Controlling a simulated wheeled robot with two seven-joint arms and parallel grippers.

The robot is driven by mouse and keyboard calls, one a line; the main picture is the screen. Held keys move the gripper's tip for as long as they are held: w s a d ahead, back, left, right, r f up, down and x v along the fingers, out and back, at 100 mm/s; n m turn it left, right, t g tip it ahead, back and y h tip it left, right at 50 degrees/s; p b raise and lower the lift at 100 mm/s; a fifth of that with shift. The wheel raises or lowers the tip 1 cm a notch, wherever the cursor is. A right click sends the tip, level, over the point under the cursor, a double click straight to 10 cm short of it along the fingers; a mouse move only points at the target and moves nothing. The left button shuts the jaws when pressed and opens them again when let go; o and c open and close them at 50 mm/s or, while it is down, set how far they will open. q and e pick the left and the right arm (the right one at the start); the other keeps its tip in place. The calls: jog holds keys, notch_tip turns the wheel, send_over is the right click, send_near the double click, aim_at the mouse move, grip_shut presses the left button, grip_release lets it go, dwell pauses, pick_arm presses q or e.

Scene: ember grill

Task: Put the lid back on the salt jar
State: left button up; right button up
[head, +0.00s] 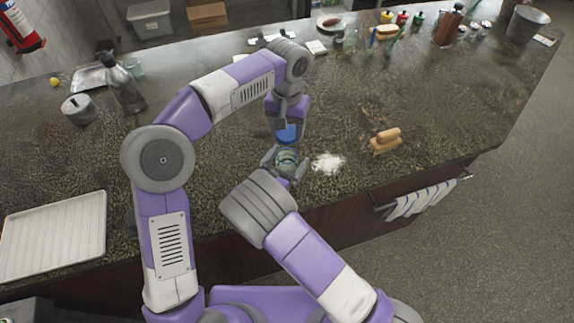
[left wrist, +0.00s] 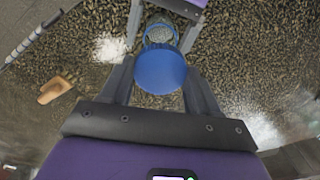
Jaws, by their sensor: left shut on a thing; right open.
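The blue lid (head: 287,133) is held between the fingers of my left gripper (head: 287,122). It also shows as a blue disc in the left wrist view (left wrist: 160,72). The salt jar (head: 287,158), greenish glass, stands near the counter's front edge, just below the lid in the head view. In the left wrist view the jar's blue-edged rim (left wrist: 160,33) shows just beyond the lid, apart in the picture; the height gap is unclear. My right gripper (head: 285,167) is open, its fingers on either side of the jar. Whether they touch it is unclear.
A white ribbed tray (head: 55,235) is at the left. Bottles and condiments stand along the back edge. A towel (head: 420,200) hangs on the front rail.

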jog(key=shift+w+d, duration=0.3)
jog(key=shift+w, duration=0.25)
jog(key=c, duration=1.5)
pick_arm(q)
send_over(287, 148)
jog(key=s, duration=0.2)
jog(key=shift+s+f, duration=0.15)
jog(key=shift+f, duration=2.35)
jog(key=shift+f, duration=0.9)
jog(key=shift+f, duration=0.6)
